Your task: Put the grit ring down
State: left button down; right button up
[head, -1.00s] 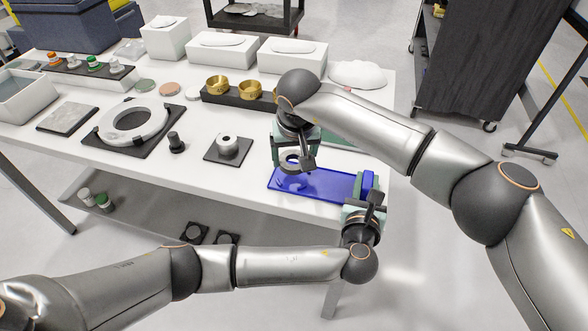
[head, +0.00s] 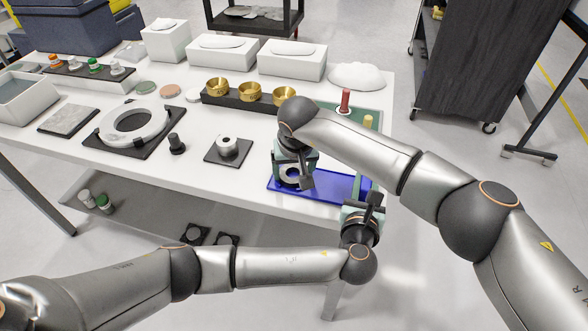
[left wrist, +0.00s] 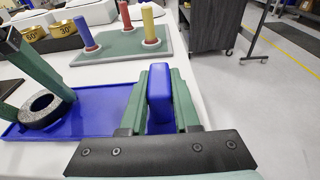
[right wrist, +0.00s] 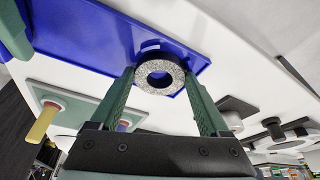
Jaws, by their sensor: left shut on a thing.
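The grit ring (right wrist: 141,77), a speckled grey ring with a dark outer side, is between the fingertips of my right gripper (right wrist: 159,76), which looks shut on it. The ring is low over the blue tray (right wrist: 85,32). In the head view the ring (head: 290,173) is partly covered by the right gripper. My left gripper (left wrist: 160,92) is shut on the blue upright tab (left wrist: 160,95) at the tray's right end.
A green board (left wrist: 120,45) with red, yellow and blue pegs stands behind the tray. Brass cups (head: 250,94) stand behind. The table's front edge is close to the tray.

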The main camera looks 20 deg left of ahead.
pick_arm(q)
jog(key=shift+s+d+r, duration=0.1)
jog(key=shift+d+r, duration=0.05)
jog(key=shift+d, duration=0.15)
pick_arm(e)
jog(key=o, duration=0.3)
jog(key=shift+s+d+f, duration=0.2)
jog(key=shift+f, duration=0.45)
jog(key=shift+a+r, duration=0.15)
jog(key=shift+r, duration=0.4)
pick_arm(q)
jog(key=shift+w+a, duration=0.2)
jog(key=shift+a, duration=0.1)
pick_arm(e)
jog(key=v, duration=1.2)
jog(key=shift+w+r, duration=0.2)
pick_arm(q)
jog(key=c, duration=0.6)
grip_release()
jog(key=shift+f, duration=0.2)
